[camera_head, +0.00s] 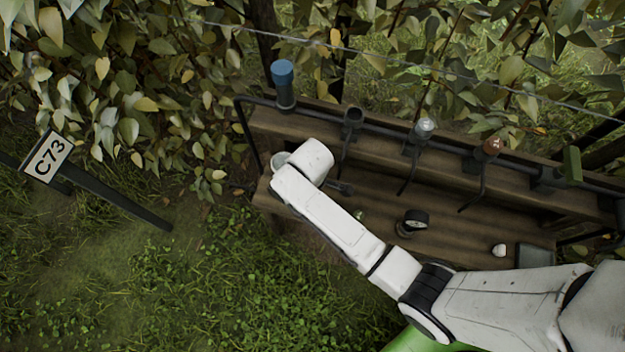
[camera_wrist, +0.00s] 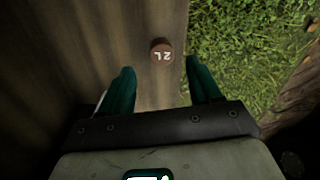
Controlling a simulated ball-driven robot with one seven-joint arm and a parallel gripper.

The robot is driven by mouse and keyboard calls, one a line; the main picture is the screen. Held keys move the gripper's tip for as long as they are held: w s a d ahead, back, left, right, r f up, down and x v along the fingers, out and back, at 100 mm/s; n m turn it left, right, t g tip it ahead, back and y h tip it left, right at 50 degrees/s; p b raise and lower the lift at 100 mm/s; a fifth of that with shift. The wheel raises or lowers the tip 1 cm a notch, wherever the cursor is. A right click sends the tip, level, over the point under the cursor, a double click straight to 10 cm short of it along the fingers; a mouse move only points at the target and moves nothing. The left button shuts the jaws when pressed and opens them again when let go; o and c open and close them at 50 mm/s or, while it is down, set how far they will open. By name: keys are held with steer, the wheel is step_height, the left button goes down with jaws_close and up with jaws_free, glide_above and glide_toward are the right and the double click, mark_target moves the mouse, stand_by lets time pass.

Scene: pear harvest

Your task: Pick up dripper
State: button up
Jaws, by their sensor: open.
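A small round brown dripper marked "2L" (camera_wrist: 162,50) lies on a wooden board in the wrist view, a little beyond my gripper (camera_wrist: 164,77). My gripper's two dark green fingers are open and apart, with nothing between them. The dripper is in line with the gap. In the head view my arm's white end is over the left end of the wooden bench (camera_head: 370,190); the fingers and this dripper are hidden there. A similar brown "2L" piece (camera_head: 492,147) sits on the black pipe at the back of the bench.
A blue-topped piece (camera_head: 283,80), a clear-topped piece (camera_head: 424,128) and a green piece (camera_head: 572,165) stand along the pipe. A dark gauge (camera_head: 415,219) and a small white item (camera_head: 498,250) are on the bench. A C73 sign (camera_head: 47,157) stands left. Leaves crowd behind.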

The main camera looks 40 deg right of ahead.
steer(key=shift+s+f+b, duration=0.2)
steer(key=shift+f+b, duration=0.2)
steer(key=shift+f, duration=0.95)
steer(key=shift+s+f+b, duration=0.2)
steer(key=shift+f+b, duration=0.15)
steer(key=shift+f, duration=0.95)
steer(key=shift+c, duration=0.3)
steer(key=c, duration=1)
